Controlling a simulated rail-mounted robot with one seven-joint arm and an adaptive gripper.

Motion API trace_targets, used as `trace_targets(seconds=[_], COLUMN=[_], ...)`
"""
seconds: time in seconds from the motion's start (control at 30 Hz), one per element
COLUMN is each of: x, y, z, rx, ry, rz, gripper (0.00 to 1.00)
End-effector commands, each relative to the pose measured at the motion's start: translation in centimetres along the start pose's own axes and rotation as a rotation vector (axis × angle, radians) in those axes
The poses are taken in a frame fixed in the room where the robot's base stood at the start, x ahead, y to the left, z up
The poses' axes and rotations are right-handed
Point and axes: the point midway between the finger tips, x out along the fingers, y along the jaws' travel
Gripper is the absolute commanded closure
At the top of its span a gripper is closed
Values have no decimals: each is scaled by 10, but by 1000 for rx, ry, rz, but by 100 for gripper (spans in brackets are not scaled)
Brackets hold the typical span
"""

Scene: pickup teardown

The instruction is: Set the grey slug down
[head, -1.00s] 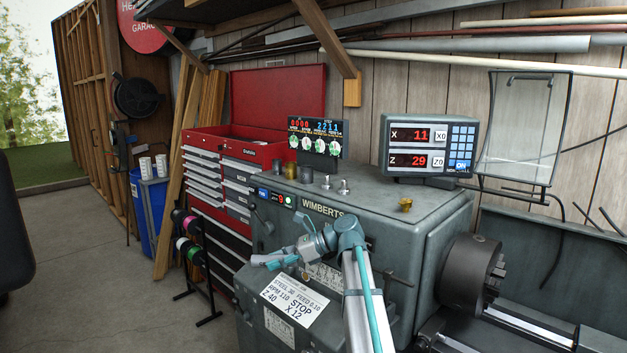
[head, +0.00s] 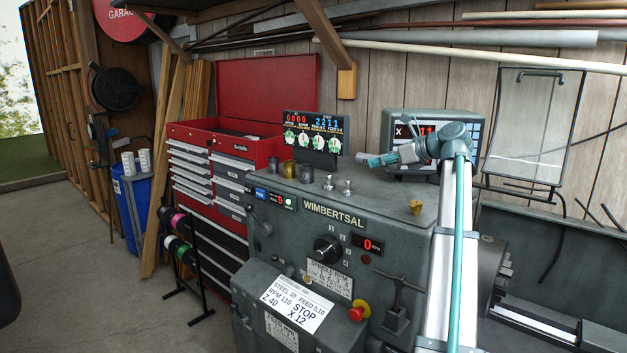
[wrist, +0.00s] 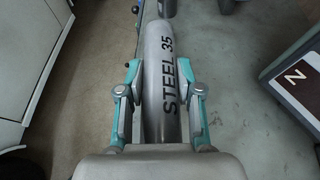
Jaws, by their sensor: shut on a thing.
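The grey slug (wrist: 160,75), a metal cylinder marked "STEEL 35", lies lengthwise between my fingers in the wrist view. My gripper (wrist: 160,102) is shut on it, with one teal-and-grey finger on each side. In the head view my gripper (head: 372,160) is above the back of the lathe's headstock top (head: 385,200), in front of the readout.
Small dark, brass and grey cylinders (head: 289,168) stand at the left of the headstock top. The readout (head: 405,131) is behind my arm. A red tool chest (head: 215,150) stands left.

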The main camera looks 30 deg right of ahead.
Motion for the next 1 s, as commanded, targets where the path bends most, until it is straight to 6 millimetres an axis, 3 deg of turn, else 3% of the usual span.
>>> trace_targets(seconds=[0.1, 0.27, 0.73, 1.0], x=[-23, -26, 58, 99], y=[-14, -23, -55, -66], z=[11, 15, 13, -12], rx=[14, 24, 24, 26], ry=[-8, -10, -9, -9], rz=[-39, -57, -55, -56], gripper=[100, 100, 100, 100])
